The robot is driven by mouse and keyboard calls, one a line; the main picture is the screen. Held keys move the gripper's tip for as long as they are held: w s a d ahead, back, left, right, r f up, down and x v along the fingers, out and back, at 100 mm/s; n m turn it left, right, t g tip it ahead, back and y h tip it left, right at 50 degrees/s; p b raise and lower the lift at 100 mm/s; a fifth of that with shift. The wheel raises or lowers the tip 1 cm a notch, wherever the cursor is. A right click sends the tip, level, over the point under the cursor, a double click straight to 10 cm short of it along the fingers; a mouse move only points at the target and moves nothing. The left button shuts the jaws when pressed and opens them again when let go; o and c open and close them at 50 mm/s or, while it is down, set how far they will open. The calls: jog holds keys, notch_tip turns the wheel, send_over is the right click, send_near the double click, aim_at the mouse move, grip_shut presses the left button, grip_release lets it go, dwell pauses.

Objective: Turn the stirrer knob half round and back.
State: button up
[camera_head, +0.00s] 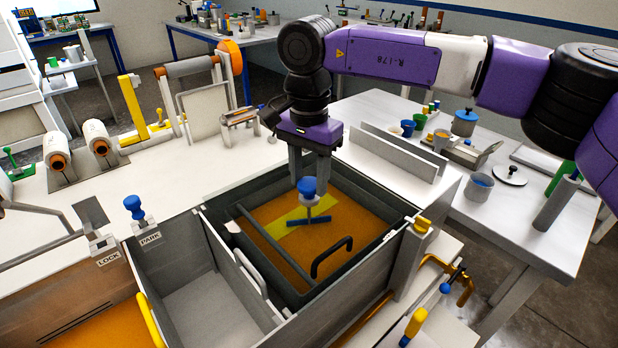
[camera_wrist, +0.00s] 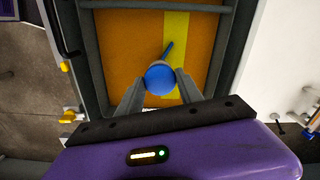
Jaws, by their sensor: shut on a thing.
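The stirrer has a round blue knob (camera_head: 307,187), a short grey shaft and a blue crossbar (camera_head: 309,220) below it. It stands over the orange resin bath (camera_head: 352,215), which has a yellow strip across it. My gripper (camera_head: 309,179) points down from above, its two grey fingers shut on the blue knob. In the wrist view the knob (camera_wrist: 160,77) sits between the fingertips (camera_wrist: 160,84). One arm of the crossbar (camera_wrist: 167,49) shows beyond it, slanting up to the right; the knob and fingers hide the rest.
A dark frame (camera_head: 262,262) with a black handle (camera_head: 331,257) surrounds the bath. An empty grey compartment (camera_head: 200,305) lies left of it. Another blue-topped peg (camera_head: 134,207) stands by the PARK label. Upright grey panels (camera_head: 400,150) rise behind the bath.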

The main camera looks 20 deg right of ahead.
jog(key=m, duration=0.7)
jog(key=shift+b, duration=0.35)
jog(key=m, duration=0.7)
jog(key=shift+m+b, duration=0.3)
jog(key=shift+b, duration=0.1)
jog(key=m, duration=0.3)
jog(key=shift+m, duration=0.3)
jog(key=m+b, duration=0.1)
jog(key=m, duration=0.2)
jog(key=shift+m, duration=0.4)
jog(key=m, duration=0.3)
jog(key=shift+b, duration=0.4)
jog(key=shift+m+b, duration=0.35)
jog(key=shift+m, duration=1.65)
